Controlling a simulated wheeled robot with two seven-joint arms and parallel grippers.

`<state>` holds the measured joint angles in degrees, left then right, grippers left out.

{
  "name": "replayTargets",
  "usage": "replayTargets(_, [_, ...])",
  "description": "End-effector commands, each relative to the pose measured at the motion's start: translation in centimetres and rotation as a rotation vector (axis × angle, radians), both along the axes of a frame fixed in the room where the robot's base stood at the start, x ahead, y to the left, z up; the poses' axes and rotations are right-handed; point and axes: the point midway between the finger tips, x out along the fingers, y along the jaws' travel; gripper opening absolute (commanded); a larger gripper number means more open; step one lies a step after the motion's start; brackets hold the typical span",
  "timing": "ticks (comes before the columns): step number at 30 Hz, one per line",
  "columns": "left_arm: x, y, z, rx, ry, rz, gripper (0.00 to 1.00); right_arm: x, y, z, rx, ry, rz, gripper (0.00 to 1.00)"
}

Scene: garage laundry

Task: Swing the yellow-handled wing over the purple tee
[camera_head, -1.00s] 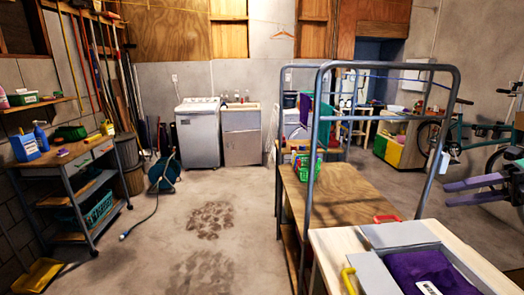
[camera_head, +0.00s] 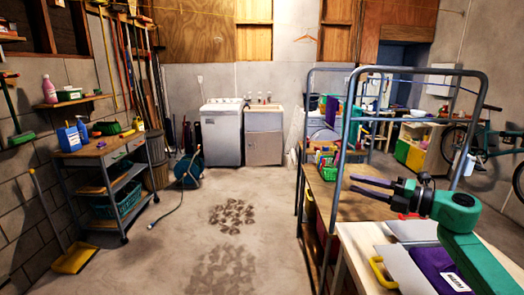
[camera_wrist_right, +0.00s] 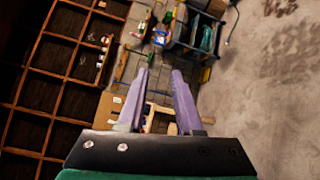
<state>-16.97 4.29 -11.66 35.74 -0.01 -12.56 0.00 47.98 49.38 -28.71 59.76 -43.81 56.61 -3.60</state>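The purple tee (camera_head: 432,262), with a white label, lies on a grey folding board on the pale table at the lower right of the head view. The board's left wing (camera_head: 406,270) lies flat beside the tee, with a yellow handle (camera_head: 382,273) on its left edge. My green right arm partly covers the tee and the board's right side. My right gripper (camera_head: 354,187) is above and beyond the board, pointing left, apart from handle and tee. Its purple fingers also show spread and empty in the right wrist view (camera_wrist_right: 160,74). My left gripper is not in view.
A grey metal frame (camera_head: 351,125) rises over a wooden bench just beyond the board, close to my right gripper. A red-handled item (camera_head: 411,216) lies behind the board. A tool cart (camera_head: 103,160) stands left. The concrete floor between is mostly clear.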

Motion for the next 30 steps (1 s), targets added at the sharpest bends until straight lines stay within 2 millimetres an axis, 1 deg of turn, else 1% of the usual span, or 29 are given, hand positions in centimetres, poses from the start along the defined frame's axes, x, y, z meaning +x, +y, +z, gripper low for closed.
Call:
replayTargets(1, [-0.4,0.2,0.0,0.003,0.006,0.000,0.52,0.8,2.7,-1.5,0.103,0.011,-0.042,0.35])
replayTargets(3, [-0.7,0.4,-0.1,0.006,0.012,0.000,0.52,1.6,5.0,-3.2,0.285,0.047,-0.160,0.35])
replayTargets(5, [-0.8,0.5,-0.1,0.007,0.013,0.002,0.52,1.7,5.8,-5.2,0.453,0.118,-0.289,0.35])
replayTargets(6, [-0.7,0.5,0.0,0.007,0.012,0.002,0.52,1.4,5.8,-6.9,0.559,0.185,-0.384,0.35])
replayTargets(8, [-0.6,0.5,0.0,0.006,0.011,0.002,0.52,0.2,5.2,-10.3,0.708,0.312,-0.543,0.35])
replayTargets(9, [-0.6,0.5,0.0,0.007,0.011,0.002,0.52,-1.1,4.6,-13.0,0.796,0.414,-0.656,0.35])
replayTargets(11, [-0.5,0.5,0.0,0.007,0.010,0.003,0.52,-3.9,3.7,-17.5,0.907,0.583,-0.830,0.35])
replayTargets(12, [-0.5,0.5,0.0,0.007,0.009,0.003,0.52,-6.1,3.2,-20.2,0.958,0.694,-0.935,0.35])
replayTargets(14, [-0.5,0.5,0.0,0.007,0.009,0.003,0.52,-9.3,2.7,-23.3,1.005,0.832,-1.064,0.35])
replayTargets(15, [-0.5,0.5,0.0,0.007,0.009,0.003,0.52,-11.3,2.5,-25.0,1.024,0.911,-1.136,0.35])
replayTargets(17, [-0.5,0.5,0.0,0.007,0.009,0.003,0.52,-14.1,2.4,-27.0,1.039,1.016,-1.223,0.35])
replayTargets(18, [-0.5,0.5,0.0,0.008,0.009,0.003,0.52,-15.8,2.4,-28.1,1.045,1.076,-1.274,0.35])
replayTargets(20, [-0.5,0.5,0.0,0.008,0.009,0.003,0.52,-18.2,2.5,-29.4,1.048,1.160,-1.341,0.35])
replayTargets(21, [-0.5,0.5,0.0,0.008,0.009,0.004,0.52,-19.7,2.6,-30.1,1.047,1.211,-1.381,0.35])
replayTargets(25, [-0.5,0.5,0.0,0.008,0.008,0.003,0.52,-24.5,2.9,-31.8,1.034,1.363,-1.496,0.35])
replayTargets(30, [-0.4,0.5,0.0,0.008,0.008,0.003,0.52,-30.2,3.4,-32.9,1.000,1.537,-1.622,0.35])
